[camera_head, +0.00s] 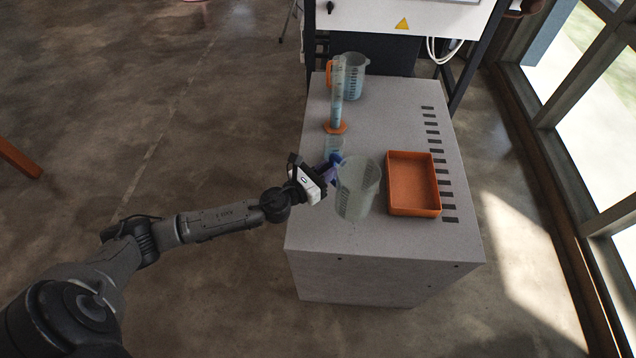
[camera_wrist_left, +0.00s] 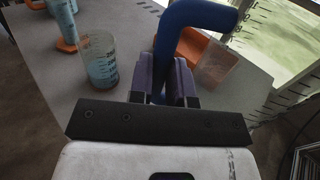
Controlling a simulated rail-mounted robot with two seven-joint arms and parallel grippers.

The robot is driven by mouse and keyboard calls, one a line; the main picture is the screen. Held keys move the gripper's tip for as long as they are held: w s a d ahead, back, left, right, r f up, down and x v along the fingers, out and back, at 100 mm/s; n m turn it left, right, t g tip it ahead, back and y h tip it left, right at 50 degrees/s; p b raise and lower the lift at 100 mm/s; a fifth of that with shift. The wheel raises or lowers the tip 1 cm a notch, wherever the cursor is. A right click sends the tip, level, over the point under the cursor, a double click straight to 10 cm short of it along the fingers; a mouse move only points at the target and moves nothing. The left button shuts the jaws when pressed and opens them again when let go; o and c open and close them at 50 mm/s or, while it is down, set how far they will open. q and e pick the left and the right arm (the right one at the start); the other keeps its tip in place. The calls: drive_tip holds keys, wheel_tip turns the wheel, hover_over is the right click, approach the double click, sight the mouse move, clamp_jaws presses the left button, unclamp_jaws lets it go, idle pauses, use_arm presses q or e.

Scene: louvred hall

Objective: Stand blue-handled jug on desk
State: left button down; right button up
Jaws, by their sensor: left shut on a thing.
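The blue-handled jug (camera_head: 357,190) is a clear, tapered jug at the front middle of the grey desk (camera_head: 320,232). It looks upright, but I cannot tell whether its base touches the desk top. My left gripper (camera_head: 328,172) reaches it from the left and is shut on its blue handle. In the left wrist view the blue handle (camera_wrist_left: 190,22) rises between the purple-grey fingers of the gripper (camera_wrist_left: 163,88). The clear jug body fills the right side there, with scale marks. My right gripper is not in view.
An orange tray (camera_head: 432,208) lies right of the jug. A small beaker (camera_head: 335,146) with blue liquid stands close behind the gripper. A measuring cylinder (camera_head: 338,95) on an orange foot and an orange-handled jug (camera_head: 355,75) stand farther back. Dark slots line the desk's right side.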

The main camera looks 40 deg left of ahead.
use_arm(q)
drive_tip(key=shift+a+f+b, duration=0.7)
drive_tip(key=shift+f+b, duration=0.05)
drive_tip(key=shift+f, duration=0.35)
drive_tip(key=shift+a+f+b, duration=0.65)
drive_tip(key=shift+f+b, duration=0.15)
drive_tip(key=shift+f, duration=0.25)
drive_tip(key=shift+a+f+b, duration=0.7)
drive_tip(key=shift+f+b, duration=0.05)
drive_tip(key=shift+f, duration=0.35)
drive_tip(key=shift+w, duration=0.1)
drive_tip(key=shift+f, duration=0.2)
drive_tip(key=c, duration=1.1)
unclamp_jaws()
drive_tip(key=shift+r, duration=0.1)
